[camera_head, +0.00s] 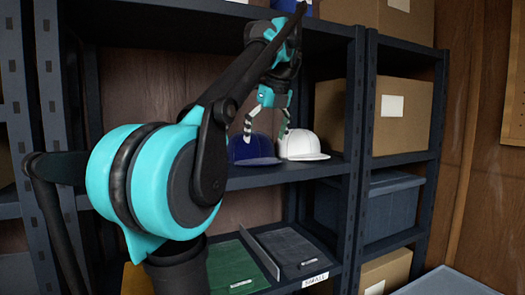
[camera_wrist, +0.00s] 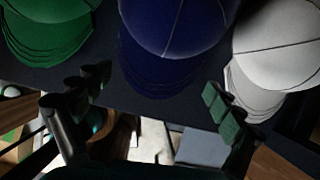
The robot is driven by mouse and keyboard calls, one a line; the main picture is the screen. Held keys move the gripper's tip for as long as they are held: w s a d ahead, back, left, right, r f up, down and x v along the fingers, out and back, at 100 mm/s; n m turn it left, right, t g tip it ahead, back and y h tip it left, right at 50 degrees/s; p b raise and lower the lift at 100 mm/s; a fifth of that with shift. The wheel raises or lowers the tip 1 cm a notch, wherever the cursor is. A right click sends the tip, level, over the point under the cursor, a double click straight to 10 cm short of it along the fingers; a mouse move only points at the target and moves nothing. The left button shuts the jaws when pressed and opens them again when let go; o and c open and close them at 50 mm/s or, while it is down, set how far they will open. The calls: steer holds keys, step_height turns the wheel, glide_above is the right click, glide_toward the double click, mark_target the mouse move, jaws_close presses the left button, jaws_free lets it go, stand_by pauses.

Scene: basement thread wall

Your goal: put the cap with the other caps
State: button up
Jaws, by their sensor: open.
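Blue caps (camera_head: 252,149) and white caps (camera_head: 303,144) sit side by side on the middle shelf (camera_head: 290,172). In the wrist view, stacked brims show under the green cap (camera_wrist: 48,22), the blue cap (camera_wrist: 172,22) and the white cap (camera_wrist: 280,50). The green caps are hidden behind my arm in the head view. My gripper (camera_head: 265,134) is open, pointing down in front of the blue and white caps. In the wrist view its fingers (camera_wrist: 157,97) are spread below the blue stack's brims, with nothing between them. No single loose cap is seen apart from the stacks.
Below, folded green cloth (camera_head: 235,264) and dark cloth (camera_head: 290,250) lie on the lower shelf, split by a divider (camera_head: 259,254). A shelf post (camera_head: 357,150) stands right of the white caps. Cardboard boxes (camera_head: 402,115) and a grey bin (camera_head: 384,208) fill the right bay.

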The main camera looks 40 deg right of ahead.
steer(key=v, duration=0.5)
steer(key=shift+s+r, duration=0.15)
steer(key=shift+r, duration=0.25)
